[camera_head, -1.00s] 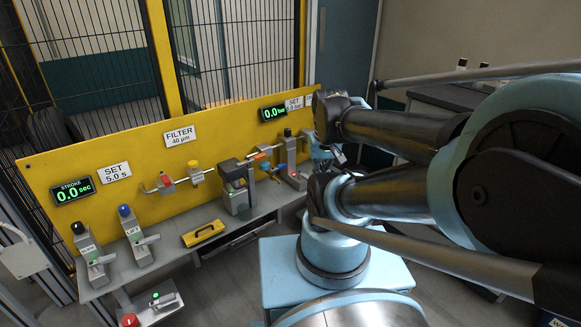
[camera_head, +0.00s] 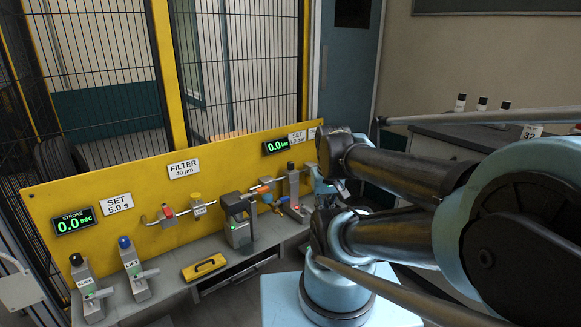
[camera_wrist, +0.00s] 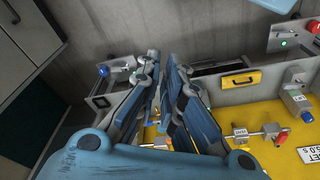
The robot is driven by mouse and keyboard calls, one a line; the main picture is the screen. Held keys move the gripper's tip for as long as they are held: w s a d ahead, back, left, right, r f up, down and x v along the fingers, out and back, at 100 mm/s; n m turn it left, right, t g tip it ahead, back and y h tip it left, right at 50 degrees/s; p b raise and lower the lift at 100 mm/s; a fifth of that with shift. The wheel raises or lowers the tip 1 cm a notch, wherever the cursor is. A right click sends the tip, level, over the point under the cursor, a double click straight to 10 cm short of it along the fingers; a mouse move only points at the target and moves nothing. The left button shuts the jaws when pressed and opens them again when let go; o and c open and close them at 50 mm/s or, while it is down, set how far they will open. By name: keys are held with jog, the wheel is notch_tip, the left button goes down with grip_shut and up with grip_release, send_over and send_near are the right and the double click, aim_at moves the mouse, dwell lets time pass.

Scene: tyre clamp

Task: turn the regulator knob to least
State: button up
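The regulator knob cannot be told for certain. An orange-and-blue fitting (camera_head: 265,190) sits on the pipe line below the green 0.0 bar display (camera_head: 277,146), left of my arm. My gripper (camera_wrist: 160,62) points down to the bench side in the wrist view, its two blue-grey fingers with a narrow gap between the tips. Nothing shows held between them. The fingers hide part of the yellow panel and pipe line behind. In the head view my gripper is mostly hidden behind my own wrist, right of the fitting.
A dark clamp device (camera_head: 238,215) stands on the bench left of the fitting. A grey valve with a red light (camera_head: 293,190) stands close to my gripper.

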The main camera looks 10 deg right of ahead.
jog(key=o, duration=0.5)
jog(key=shift+s+r, duration=0.25)
jog(key=shift+r, duration=0.2)
jog(key=shift+c, duration=0.2)
jog(key=o, duration=0.4)
jog(key=shift+t, duration=0.3)
jog(key=w+r, duration=0.2)
jog(key=w, duration=0.2)
jog(key=w+r, duration=0.3)
jog(key=w, duration=0.1)
jog(key=w+r, duration=0.2)
jog(key=w, duration=0.3)
jog(key=shift+a+r, duration=0.1)
jog(key=shift+r, duration=0.25)
jog(key=w+r, duration=0.3)
jog(key=w, duration=1.4)
jog(key=t, duration=0.2)
send_over(291, 163)
jog(key=s, duration=0.6)
notch_tip(291, 163, down, 13)
jog(key=x, duration=1.6)
jog(key=shift+f, duration=0.3)
jog(key=c, duration=1.1)
